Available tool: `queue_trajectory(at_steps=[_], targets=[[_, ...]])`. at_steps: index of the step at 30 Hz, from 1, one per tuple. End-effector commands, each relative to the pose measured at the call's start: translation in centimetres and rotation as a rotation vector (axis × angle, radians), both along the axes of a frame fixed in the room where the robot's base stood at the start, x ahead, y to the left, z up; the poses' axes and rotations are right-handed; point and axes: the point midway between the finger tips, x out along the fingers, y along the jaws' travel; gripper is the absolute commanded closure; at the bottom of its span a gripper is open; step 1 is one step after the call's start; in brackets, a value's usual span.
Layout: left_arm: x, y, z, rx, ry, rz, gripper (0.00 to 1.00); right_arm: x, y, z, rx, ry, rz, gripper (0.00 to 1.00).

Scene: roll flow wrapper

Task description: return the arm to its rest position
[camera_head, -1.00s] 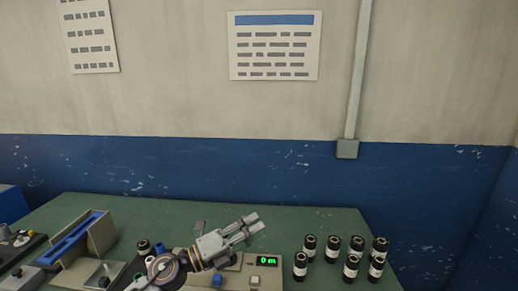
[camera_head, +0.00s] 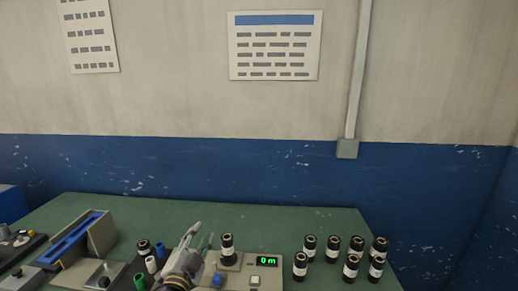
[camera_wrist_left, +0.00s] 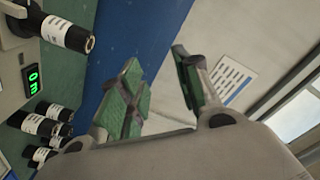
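My left gripper (camera_head: 198,240) is at the bottom middle of the head view, pointing up and a little right. In the left wrist view its two green-padded fingers (camera_wrist_left: 160,95) stand apart with nothing between them. Just right of it, a black roll with a white band (camera_head: 227,249) stands upright on the machine with the green "0 m" display (camera_head: 266,261). This roll also shows in the left wrist view (camera_wrist_left: 62,34), apart from the fingers. My right gripper is not in view.
Several black rolls (camera_head: 333,249) stand on the green table (camera_head: 290,217) to the right. At left are a beige holder with a blue slot (camera_head: 75,240) and small blue, white and green cylinders (camera_head: 139,281). The wall is behind the table; the table's back strip is clear.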

Motion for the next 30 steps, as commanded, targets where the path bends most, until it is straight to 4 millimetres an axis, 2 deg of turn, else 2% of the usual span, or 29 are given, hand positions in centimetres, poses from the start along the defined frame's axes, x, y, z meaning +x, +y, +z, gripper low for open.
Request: queue_trajectory(at_steps=[6, 11, 17, 21, 25, 30], targets=[[-2.4, 2.9, -5.4, -0.144, 0.234, 0.132, 0.67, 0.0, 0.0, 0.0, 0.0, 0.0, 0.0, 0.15], [-5.0, 4.4, -9.5, -0.238, 0.413, 0.217, 0.67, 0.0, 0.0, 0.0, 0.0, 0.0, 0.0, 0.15], [-9.4, 5.5, -14.3, -0.343, 0.646, 0.31, 0.67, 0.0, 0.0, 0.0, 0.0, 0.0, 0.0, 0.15], [-13.2, 5.7, -17.3, -0.408, 0.814, 0.366, 0.67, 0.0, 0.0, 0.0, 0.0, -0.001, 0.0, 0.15], [-16.5, 5.6, -19.3, -0.454, 0.95, 0.405, 0.67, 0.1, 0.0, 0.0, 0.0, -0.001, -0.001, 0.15], [-19.5, 5.3, -20.7, -0.49, 1.067, 0.435, 0.67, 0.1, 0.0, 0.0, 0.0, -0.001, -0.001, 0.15]])
